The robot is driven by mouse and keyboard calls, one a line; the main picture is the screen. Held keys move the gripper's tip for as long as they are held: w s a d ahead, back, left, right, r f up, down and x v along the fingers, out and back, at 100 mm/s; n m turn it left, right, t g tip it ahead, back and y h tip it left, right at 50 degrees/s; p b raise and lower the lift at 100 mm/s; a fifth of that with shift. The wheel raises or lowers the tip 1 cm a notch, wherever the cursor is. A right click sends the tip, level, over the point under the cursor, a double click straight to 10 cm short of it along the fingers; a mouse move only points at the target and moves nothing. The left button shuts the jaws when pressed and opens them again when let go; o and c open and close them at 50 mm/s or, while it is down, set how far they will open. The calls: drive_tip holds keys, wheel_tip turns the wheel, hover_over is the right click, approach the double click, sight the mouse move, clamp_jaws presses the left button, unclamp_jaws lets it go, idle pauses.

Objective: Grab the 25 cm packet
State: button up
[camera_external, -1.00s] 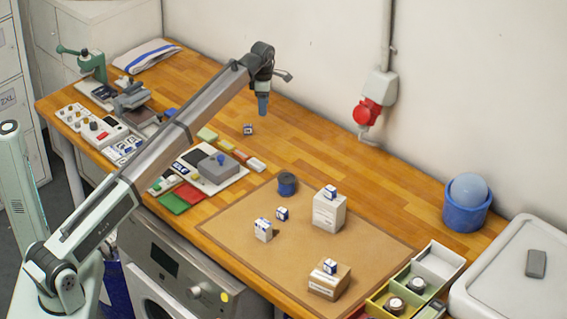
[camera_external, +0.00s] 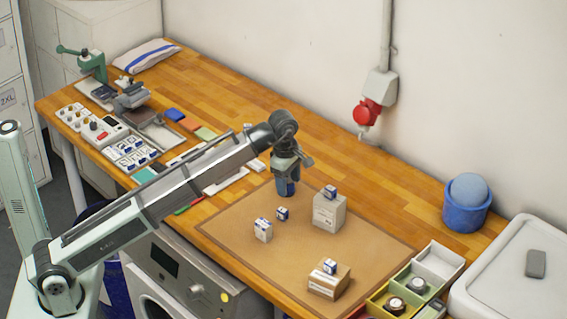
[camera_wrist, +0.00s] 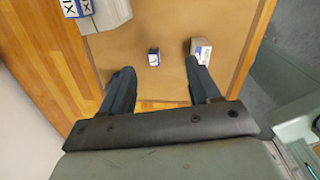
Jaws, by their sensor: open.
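Several small blue-and-white packets are in view; I cannot read a 25 cm marking on any. One small packet (camera_external: 282,213) lies on the brown mat, and it also shows in the wrist view (camera_wrist: 153,58), ahead of and between my fingertips. A larger white packet (camera_external: 263,230) stands left of it, beyond the right finger in the wrist view (camera_wrist: 201,50). One packet (camera_external: 330,192) sits on a pale box, its XL label showing in the wrist view (camera_wrist: 76,7). Another (camera_external: 329,266) sits on a cardboard box. My gripper (camera_external: 287,189) is open and empty, over the mat's back-left part (camera_wrist: 157,70).
The pale box (camera_external: 329,214) stands right of my gripper; the cardboard box (camera_external: 328,283) is nearer the front. Compartment trays (camera_external: 440,262) and a blue tub (camera_external: 467,212) are to the right. The mat's middle (camera_external: 290,245) is clear.

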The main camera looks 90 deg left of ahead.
hover_over(264, 222)
wheel_tip(264, 222, down, 2)
drive_tip(key=m+g, duration=0.1)
drive_tip(key=m, duration=0.1)
drive_tip(key=shift+d+f, duration=0.1)
drive_tip(key=shift+f, duration=6.85)
drive_tip(key=shift+c, duration=0.2)
drive_tip(key=c, duration=1)
drive_tip(key=shift+r, duration=0.1)
